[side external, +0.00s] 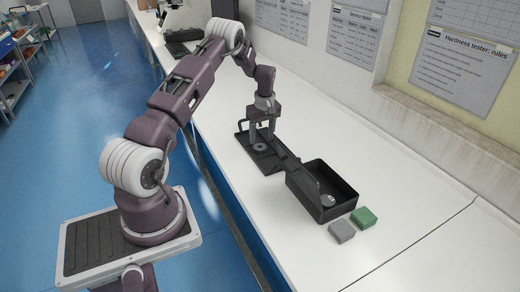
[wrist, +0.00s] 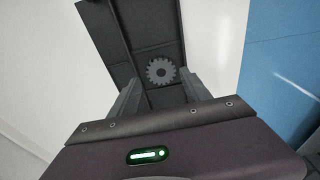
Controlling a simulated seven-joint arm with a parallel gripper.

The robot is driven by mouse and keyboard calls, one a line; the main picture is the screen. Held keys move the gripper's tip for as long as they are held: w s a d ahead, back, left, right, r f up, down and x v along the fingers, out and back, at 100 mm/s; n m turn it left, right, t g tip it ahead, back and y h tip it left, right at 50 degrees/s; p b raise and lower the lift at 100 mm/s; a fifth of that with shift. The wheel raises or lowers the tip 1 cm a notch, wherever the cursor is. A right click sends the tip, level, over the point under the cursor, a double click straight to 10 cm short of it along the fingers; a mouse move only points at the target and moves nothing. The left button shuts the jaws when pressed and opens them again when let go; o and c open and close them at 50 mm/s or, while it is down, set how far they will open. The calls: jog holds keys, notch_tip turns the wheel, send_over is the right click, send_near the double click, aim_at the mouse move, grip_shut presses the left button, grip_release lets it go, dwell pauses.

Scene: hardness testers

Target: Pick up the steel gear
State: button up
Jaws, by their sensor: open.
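The steel gear (wrist: 160,71) is a grey toothed disc with a dark centre hole, lying flat in a shallow black tray (wrist: 115,40). In the side external view the gear (side external: 260,147) shows small, between and below my fingers. My gripper (side external: 262,137) is over the tray (side external: 272,166), pointing down, open and empty. In the wrist view my gripper (wrist: 158,77) has one finger on each side of the gear, with gaps to it. I cannot tell how far above the gear the fingertips are.
A deeper black bin (side external: 343,212) holding a small light round item (side external: 327,200) stands beside the tray. A grey block (side external: 341,231) and a green block (side external: 364,217) lie in front of it. The white bench (side external: 420,190) is clear to the right.

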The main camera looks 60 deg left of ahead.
aim_at(260, 147)
jog(key=f, duration=0.2)
jog(key=a+f, duration=0.1)
jog(key=f, duration=0.1)
jog(key=shift+f, duration=0.3)
grip_shut()
jog(key=shift+r, duration=0.15)
